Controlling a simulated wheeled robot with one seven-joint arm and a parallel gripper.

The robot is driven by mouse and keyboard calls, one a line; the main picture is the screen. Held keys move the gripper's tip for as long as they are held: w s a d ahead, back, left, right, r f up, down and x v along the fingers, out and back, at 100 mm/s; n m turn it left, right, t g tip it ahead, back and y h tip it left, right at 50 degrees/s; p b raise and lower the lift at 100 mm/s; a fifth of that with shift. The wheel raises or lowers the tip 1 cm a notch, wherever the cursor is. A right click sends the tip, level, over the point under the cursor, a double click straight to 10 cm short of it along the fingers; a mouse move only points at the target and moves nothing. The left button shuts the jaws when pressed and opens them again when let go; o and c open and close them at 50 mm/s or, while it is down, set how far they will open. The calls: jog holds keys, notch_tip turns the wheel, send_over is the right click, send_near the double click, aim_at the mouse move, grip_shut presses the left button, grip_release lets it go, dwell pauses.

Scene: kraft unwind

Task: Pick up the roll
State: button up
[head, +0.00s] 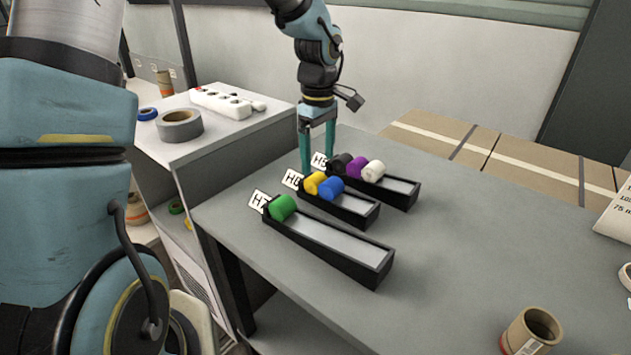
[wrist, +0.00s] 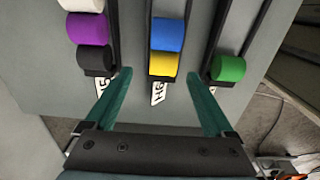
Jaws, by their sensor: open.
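Several small coloured rolls lie in three sloped black trays on the grey table. The H7 tray (head: 330,258) holds a green roll (head: 283,207). The H6 tray (head: 352,212) holds a yellow roll (head: 315,183) and a blue roll (head: 331,188). The H5 tray (head: 402,195) holds a black roll (head: 343,162), a purple roll (head: 357,167) and a white roll (head: 373,170). My gripper (head: 318,160) is open and empty, pointing down near the labelled ends of the H5 and H6 trays. In the wrist view, the yellow roll (wrist: 163,63) appears just beyond and between the fingertips (wrist: 158,76).
A brown cardboard tube (head: 531,330) stands at the table's front right. A side cabinet at left carries grey tape (head: 180,124) and a white power strip (head: 222,102). Cardboard boxes (head: 440,135) lie behind the table. The table right of the trays is mostly clear.

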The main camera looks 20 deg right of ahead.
aim_at(316, 176)
jog(key=f, duration=0.1)
jog(key=f+p, duration=0.1)
jog(key=f, duration=0.3)
jog(key=shift+a+p, duration=0.3)
jog(key=shift+p, duration=0.1)
grip_shut()
dwell(0.4)
